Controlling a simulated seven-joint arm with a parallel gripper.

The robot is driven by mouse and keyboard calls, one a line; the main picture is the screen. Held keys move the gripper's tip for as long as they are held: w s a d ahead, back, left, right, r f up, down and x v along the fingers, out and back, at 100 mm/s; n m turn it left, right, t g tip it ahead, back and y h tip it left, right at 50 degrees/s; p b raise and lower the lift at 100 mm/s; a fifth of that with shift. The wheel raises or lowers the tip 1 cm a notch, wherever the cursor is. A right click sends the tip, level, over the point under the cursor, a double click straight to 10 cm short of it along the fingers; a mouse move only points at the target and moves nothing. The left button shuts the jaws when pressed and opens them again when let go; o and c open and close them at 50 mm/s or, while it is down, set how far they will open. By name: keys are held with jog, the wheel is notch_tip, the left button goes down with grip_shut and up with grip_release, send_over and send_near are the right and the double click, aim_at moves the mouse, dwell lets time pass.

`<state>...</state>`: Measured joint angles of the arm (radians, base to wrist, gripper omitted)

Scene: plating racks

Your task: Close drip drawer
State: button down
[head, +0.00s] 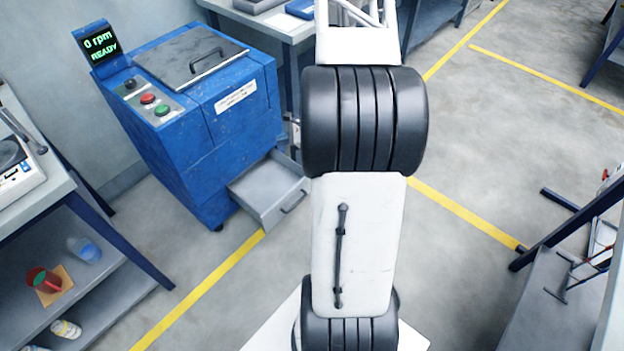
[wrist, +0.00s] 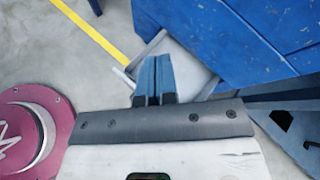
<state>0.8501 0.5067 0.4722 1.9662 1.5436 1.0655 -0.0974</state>
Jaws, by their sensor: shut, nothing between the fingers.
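The grey drip drawer (head: 262,192) stands pulled out from the low front of the blue machine (head: 190,150). Its handle (head: 295,201) is on its front face, and its inside looks empty. In the wrist view, the drawer (wrist: 192,68) shows just beyond the fingers, in front of the blue machine (wrist: 235,40). My gripper (wrist: 155,72) is shut and empty, with its two blue fingers side by side. The fingertips overlap the drawer in the picture; I cannot tell whether they touch it. In the head view my arm hides the fingers.
A shelf bench (head: 75,240) with jars stands at the left. Another bench (head: 265,28) stands behind the machine, and a rack (head: 570,260) is at the right. The floor with yellow lines is open in front of the drawer.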

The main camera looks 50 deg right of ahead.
jog(key=s+d+f+m+h, duration=0.2)
jog(key=s+d+f+m, duration=0.1)
jog(key=f, duration=0.6)
jog(key=s+d+f+m+t+h, duration=0.1)
jog(key=s+d+f+m+h, duration=0.2)
jog(key=s+f, duration=0.4)
jog(key=s+d+f+m+t+h, duration=0.1)
jog(key=s+d+f+m, duration=0.4)
jog(key=f, duration=0.7)
jog(key=shift+s+d+f+h, duration=0.2)
jog(key=shift+s+d+h, duration=0.05)
jog(key=shift+d+h, duration=0.55)
jog(key=shift+w, duration=0.1)
jog(key=w+r+x, duration=0.1)
jog(key=x, duration=1.2)
jog(key=shift+w+r, duration=0.2)
jog(key=shift+r, duration=0.15)
jog(key=w, duration=2.5)
